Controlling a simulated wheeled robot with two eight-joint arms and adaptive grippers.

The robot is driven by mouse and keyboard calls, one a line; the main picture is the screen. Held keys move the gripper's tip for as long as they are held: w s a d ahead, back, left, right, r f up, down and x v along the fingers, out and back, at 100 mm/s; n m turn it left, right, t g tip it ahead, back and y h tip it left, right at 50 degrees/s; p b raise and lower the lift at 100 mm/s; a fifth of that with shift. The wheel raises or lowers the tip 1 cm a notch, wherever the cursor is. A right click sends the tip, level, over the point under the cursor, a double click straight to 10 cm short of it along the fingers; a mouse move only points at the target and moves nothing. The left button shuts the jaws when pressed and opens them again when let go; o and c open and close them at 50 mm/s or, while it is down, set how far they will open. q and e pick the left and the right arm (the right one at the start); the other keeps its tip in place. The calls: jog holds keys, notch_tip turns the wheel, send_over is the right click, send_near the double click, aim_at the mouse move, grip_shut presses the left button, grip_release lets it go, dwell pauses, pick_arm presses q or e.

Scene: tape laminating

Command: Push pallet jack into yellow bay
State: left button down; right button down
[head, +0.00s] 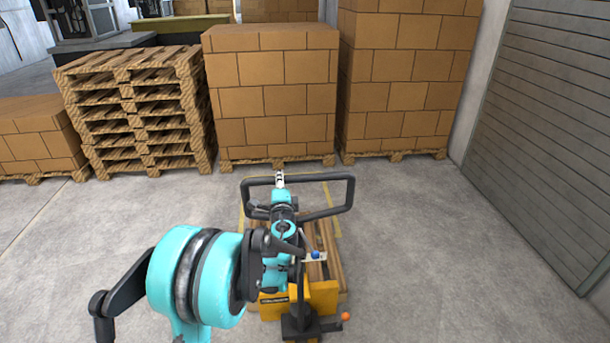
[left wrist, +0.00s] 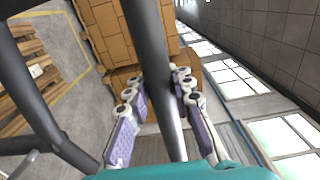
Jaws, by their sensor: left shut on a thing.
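The pallet jack (head: 320,297) stands low in the head view, with a yellow body and a black loop handle (head: 343,205). A wooden pallet (head: 322,232) shows at the jack, partly hidden by my arm. Yellow floor lines (head: 335,213) of the bay show around the pallet's far part; the near part of the outline is hidden. My left gripper (head: 280,180) is at the far bar of the handle. In the left wrist view its fingers (left wrist: 158,112) lie on both sides of the dark bar (left wrist: 160,70), shut on it. My right gripper is not in view.
Box stacks on pallets (head: 270,90) (head: 405,80) stand beyond the bay, with empty stacked pallets (head: 135,110) to their left. A grey shutter wall (head: 550,120) runs along the right. Bare concrete floor (head: 430,250) lies right of the jack.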

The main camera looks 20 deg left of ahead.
pick_arm(q)
jog(key=x, duration=0.9)
jog(key=shift+b, duration=0.3)
jog(key=shift+w+a, duration=0.1)
jog(key=shift+w, duration=0.05)
jog(key=x, duration=0.8)
jog(key=shift+w+a, duration=0.25)
dwell(0.3)
jog(key=p+x, duration=0.1)
jog(key=x, duration=0.8)
dwell(0.5)
